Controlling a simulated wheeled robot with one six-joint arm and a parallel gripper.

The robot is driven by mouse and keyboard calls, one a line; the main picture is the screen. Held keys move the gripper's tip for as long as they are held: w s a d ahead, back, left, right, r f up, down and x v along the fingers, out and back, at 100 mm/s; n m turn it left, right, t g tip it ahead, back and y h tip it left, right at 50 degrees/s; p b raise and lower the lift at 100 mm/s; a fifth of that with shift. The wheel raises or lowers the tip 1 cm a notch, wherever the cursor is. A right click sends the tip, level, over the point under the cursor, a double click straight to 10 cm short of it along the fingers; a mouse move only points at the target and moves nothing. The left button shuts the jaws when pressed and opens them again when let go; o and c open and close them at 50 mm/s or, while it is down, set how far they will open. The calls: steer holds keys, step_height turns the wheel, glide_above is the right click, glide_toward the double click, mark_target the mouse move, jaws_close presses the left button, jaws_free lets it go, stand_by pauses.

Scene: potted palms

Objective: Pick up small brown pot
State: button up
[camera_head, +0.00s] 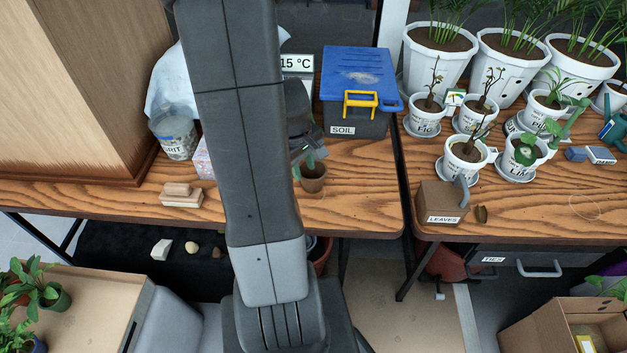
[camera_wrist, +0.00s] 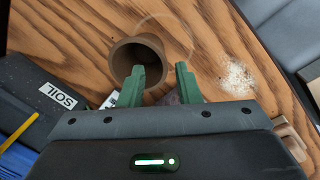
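The small brown pot (camera_head: 314,183) stands upright on the wooden table, just right of my arm in the head view. In the wrist view the pot (camera_wrist: 124,48) shows its round open mouth and looks empty. My gripper (camera_wrist: 165,68) is open, with its two green fingers apart and nothing held between them. The left finger overlaps the pot's mouth and the right finger is to the right of its rim. In the head view the gripper (camera_head: 303,167) is at the pot's top; whether it touches is unclear.
The grey SOIL box (camera_head: 357,122) with a blue lid stands behind the pot. A glass jar (camera_head: 176,137) and wooden blocks (camera_head: 180,195) are to the left. A second table holds white pots (camera_head: 437,62) and a LEAVES box (camera_head: 442,203). Pale grains (camera_wrist: 238,78) lie right of the gripper.

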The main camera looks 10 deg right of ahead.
mark_target(305, 180)
steer(key=shift+w+d+f+b, duration=0.1)
steer(key=shift+f+b, duration=0.05)
steer(key=shift+f, duration=1.4)
steer(key=shift+w+d+f+b, duration=0.1)
steer(key=shift+f+b, duration=0.05)
steer(key=shift+f, duration=1.35)
jaws_close()
